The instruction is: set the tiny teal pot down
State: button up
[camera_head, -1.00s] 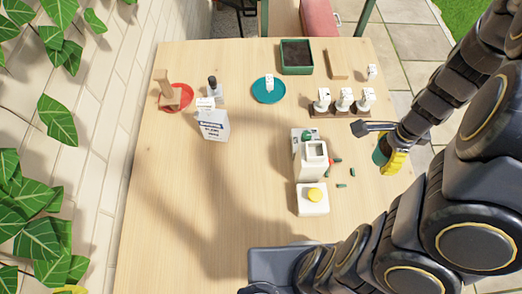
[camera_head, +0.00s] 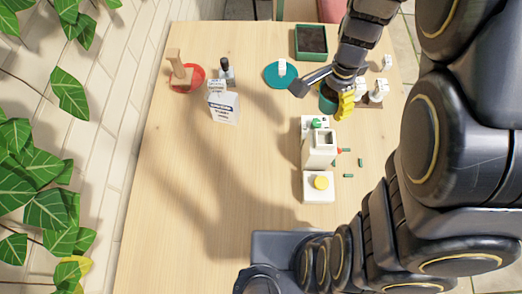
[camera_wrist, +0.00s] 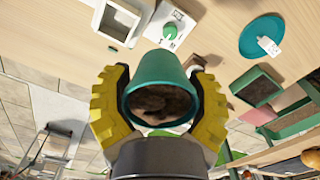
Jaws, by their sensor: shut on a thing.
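The tiny teal pot (camera_head: 327,100) is in my gripper (camera_head: 340,97), held over the back right part of the table, partly hidden by the fingers. In the wrist view the teal pot (camera_wrist: 165,70) sits between the two yellow fingers of my gripper (camera_wrist: 158,97), which are shut on its sides. Its open top faces the wrist camera and shows brown material inside. A flat teal saucer (camera_head: 270,78) lies on the table to the left of my gripper, with a white tag standing on it. It also shows in the wrist view (camera_wrist: 252,36).
A dark-filled green planter (camera_head: 312,57) stands behind my gripper. White-topped pieces (camera_head: 378,90) stand to its right. White containers (camera_head: 318,150) and small green pieces lie in front. A red saucer (camera_head: 194,80), dark bottle (camera_head: 226,70) and white box (camera_head: 224,108) are left. The table's front left is clear.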

jog(key=a+n, duration=0.6)
jog(key=a, duration=0.8)
jog(key=n, duration=0.5)
send_over(212, 163)
notch_tip(212, 163, down, 9)
jog(key=shift+f, duration=4.45)
jog(key=shift+f, duration=0.15)
jog(key=o, duration=1.2)
